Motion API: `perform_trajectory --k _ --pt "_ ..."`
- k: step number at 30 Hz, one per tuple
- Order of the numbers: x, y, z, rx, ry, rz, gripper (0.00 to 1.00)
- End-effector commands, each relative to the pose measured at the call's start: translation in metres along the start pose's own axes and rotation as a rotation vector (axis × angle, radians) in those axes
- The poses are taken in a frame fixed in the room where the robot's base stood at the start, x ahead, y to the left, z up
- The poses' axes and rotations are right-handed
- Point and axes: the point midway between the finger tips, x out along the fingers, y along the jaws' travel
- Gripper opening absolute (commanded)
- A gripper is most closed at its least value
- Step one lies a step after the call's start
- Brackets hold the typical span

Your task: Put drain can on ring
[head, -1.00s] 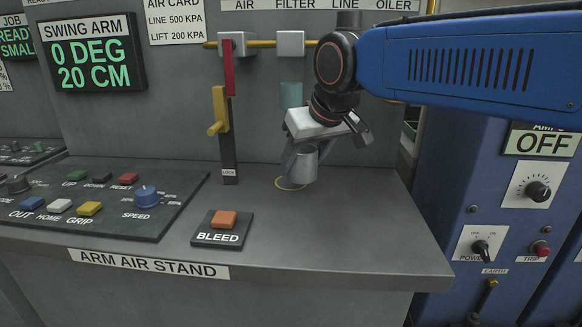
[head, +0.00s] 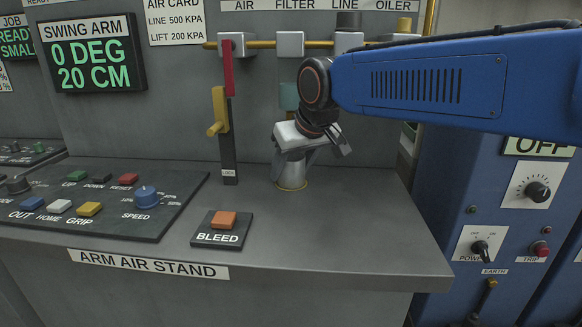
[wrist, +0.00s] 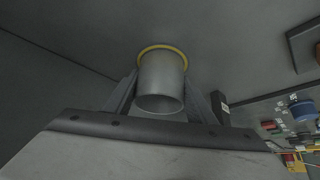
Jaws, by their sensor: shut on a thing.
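The drain can (head: 292,174) is a grey metal cup standing upright at the back of the stand top. It also shows in the wrist view (wrist: 161,82), with its open mouth toward the camera. The yellow ring (head: 293,188) shows around the foot of the can, and in the wrist view the ring (wrist: 163,47) curves round its far end. The can looks to be over the ring; whether it touches the surface I cannot tell. My gripper (head: 293,165) is shut on the can, one finger on each side. The gripper body hides the can's top in the head view.
The stand top (head: 350,240) is clear right and front of the can. A black upright with a yellow lever (head: 219,110) and red handle (head: 228,70) stands to the left. The BLEED button (head: 223,221) sits front left. A teal cup (head: 289,96) hangs behind my gripper.

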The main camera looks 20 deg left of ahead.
Motion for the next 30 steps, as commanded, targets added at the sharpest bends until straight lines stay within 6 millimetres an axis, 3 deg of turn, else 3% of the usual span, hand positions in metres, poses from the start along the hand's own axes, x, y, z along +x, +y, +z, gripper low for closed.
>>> perform_trajectory --k 1,3,14,20,30 --pt "0.000 0.000 0.000 0.000 0.000 0.000 0.58" --pt "0.000 0.000 0.000 0.000 0.000 0.000 0.69" --pt "-0.003 0.000 -0.002 0.000 0.001 0.000 0.69" --pt "-0.029 0.000 -0.002 0.000 0.003 0.000 0.69" --pt "-0.093 0.000 -0.002 0.000 0.002 0.000 0.69"
